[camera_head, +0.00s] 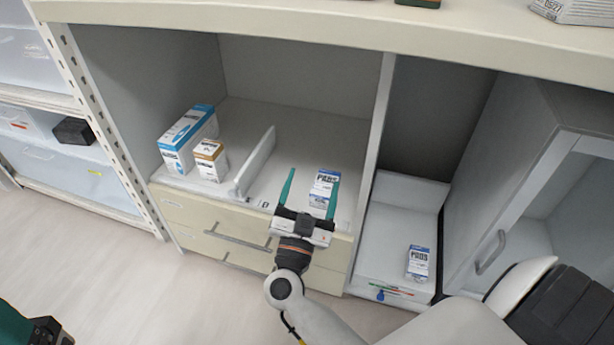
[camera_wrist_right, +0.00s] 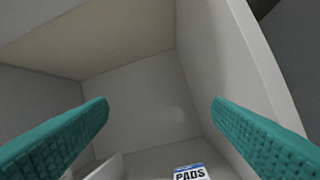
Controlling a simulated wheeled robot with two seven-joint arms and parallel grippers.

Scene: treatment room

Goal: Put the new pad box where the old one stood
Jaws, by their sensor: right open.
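One white and blue pad box (camera_head: 322,188) stands in the open shelf compartment, right of a low white divider (camera_head: 256,163). Its top also shows at the bottom of the right wrist view (camera_wrist_right: 191,172). A second pad box (camera_head: 417,264) stands on the white surface of the right bay, near its front. I cannot tell which is new. My right gripper (camera_head: 313,176) is open and empty, at the compartment's front; in the head view its fingers lie either side of the first box, without visible contact. A teal and black part of my left gripper (camera_head: 38,326) shows at the lower left corner; its jaws are unclear.
A blue and white carton (camera_head: 187,140) and a smaller brown and white box (camera_head: 210,160) stand left of the divider. An upright panel (camera_head: 374,135) separates the compartment from the right bay. Drawers (camera_head: 215,232) lie below. A cabinet door with a handle (camera_head: 490,252) stands at right.

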